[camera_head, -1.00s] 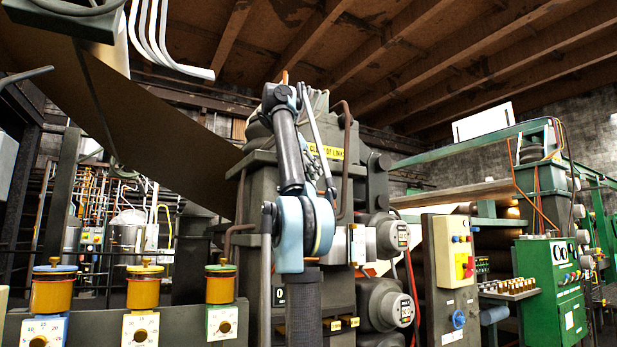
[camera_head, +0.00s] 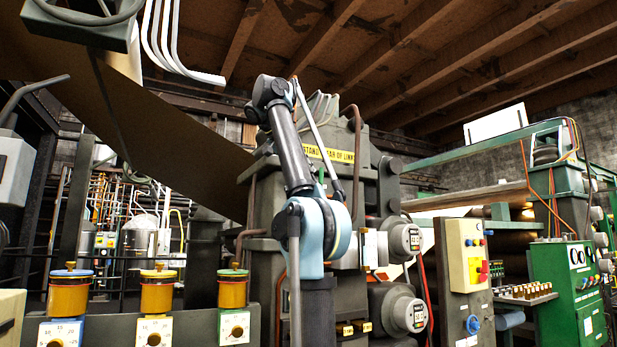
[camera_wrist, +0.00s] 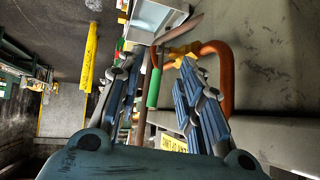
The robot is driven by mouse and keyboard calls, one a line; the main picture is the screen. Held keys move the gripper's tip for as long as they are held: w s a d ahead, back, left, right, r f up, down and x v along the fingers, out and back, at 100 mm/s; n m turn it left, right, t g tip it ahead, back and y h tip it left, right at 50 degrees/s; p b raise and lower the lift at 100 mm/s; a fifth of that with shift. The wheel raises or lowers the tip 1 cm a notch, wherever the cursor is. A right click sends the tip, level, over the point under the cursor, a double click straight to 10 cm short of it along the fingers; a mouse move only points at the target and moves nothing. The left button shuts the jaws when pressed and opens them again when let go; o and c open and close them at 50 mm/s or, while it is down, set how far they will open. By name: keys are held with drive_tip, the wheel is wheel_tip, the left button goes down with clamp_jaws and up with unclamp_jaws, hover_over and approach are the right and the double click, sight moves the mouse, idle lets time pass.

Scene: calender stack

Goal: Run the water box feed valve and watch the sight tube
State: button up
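In the wrist view my gripper (camera_wrist: 160,75) is open, its two blue-grey fingers apart with nothing held between them. Beyond the fingertips a small yellow handle (camera_wrist: 182,53), which may be the feed valve, sits by a bent orange-brown pipe (camera_wrist: 224,70). The right finger overlaps its lower edge in the picture; I cannot tell whether they touch. A slim green tube (camera_wrist: 153,88) with a reddish ring above it shows between the fingers. It may be the sight tube; its level is not readable. In the head view my gripper is not distinguishable.
The large grey calender frame (camera_head: 268,205) stands behind my arm. Yellow pots (camera_head: 158,294) with dials beneath line the left foreground. A cream switch panel (camera_head: 466,256) and green cabinet (camera_head: 577,290) stand right. In the wrist view a yellow bar (camera_wrist: 90,58) lies left.

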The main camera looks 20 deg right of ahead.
drive_tip(key=shift+s+a, duration=0.45)
drive_tip(key=shift+a, duration=0.35)
drive_tip(key=shift+s+a, duration=0.4)
drive_tip(key=shift+a, duration=0.4)
drive_tip(key=shift+f, duration=0.1)
drive_tip(key=s+f+n+g+y, duration=0.1)
drive_tip(key=s+f+n, duration=0.2)
drive_tip(key=f, duration=1)
drive_tip(key=s+f+n+y, duration=0.2)
drive_tip(key=f, duration=1)
drive_tip(key=s+f+n+g+y, duration=0.1)
drive_tip(key=s+f+n, duration=0.2)
drive_tip(key=f, duration=1)
drive_tip(key=s+a+f+n+y, duration=0.1)
drive_tip(key=s+f, duration=0.4)
drive_tip(key=f, duration=0.8)
drive_tip(key=s+a+f+n+y, duration=0.2)
drive_tip(key=s+f, duration=0.3)
drive_tip(key=f, duration=0.8)
drive_tip(key=s+a+f+n+y, duration=0.1)
drive_tip(key=s+f+n, duration=0.2)
drive_tip(key=f, duration=1)
drive_tip(key=s, duration=0.3)
drive_tip(key=shift+a, duration=0.3)
drive_tip(key=shift+w+d, duration=0.1)
drive_tip(key=shift+d, duration=0.05)
